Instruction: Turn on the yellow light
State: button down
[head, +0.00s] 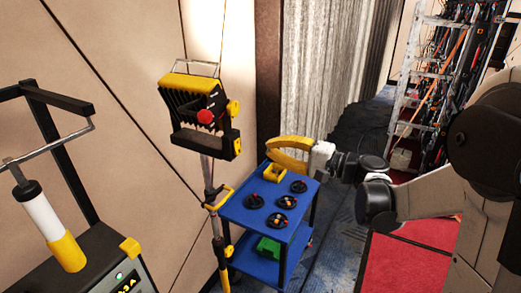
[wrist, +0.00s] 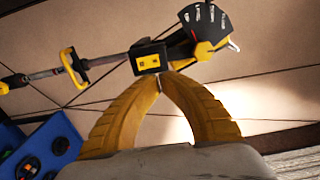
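The wrist view shows a black and yellow head (wrist: 205,25) on a pole lying sideways in the picture, with a small yellow and black box (wrist: 148,62). My gripper (head: 270,146) has curved yellow fingers and is to the right of the light, apart from it, above the blue cart. In the wrist view its fingertips (wrist: 162,78) meet with nothing visible between them. I cannot tell whether the lamp is lit.
A black machine (head: 85,268) with a white and yellow cylinder (head: 48,222) is at left. A ladder rack (head: 405,88) with cables stands at right.

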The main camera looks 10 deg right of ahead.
jog(key=b+v, duration=0.1)
jog(key=v, duration=0.4)
jog(key=s+a+f+n+g+h+b, duration=0.1)
jog(key=s+a+f+g+h+b, duration=0.2)
jog(key=f+b, duration=0.55)
jog(key=s+a+f+n+h+b, duration=0.15)
jog(key=s+a+f+b, duration=0.35)
jog(key=f, duration=0.7)
jog(key=s+d+f+n+h+b, duration=0.1)
jog(key=s+d+f+h+b, duration=0.1)
jog(key=f+b, duration=0.5)
jog(key=s+d+f+n+h+b, duration=0.2)
jog(key=s+f+b, duration=0.4)
jog(key=f, duration=0.4)
jog(key=s+d+f+n+g+h+b, duration=0.1)
jog(key=s+d+f+h+b, duration=0.3)
jog(key=f+b, duration=0.4)
jog(key=shift+s+f+n+h, duration=0.25)
jog(key=shift+s+n+h, duration=0.3)
jog(key=shift+h, duration=0.3)
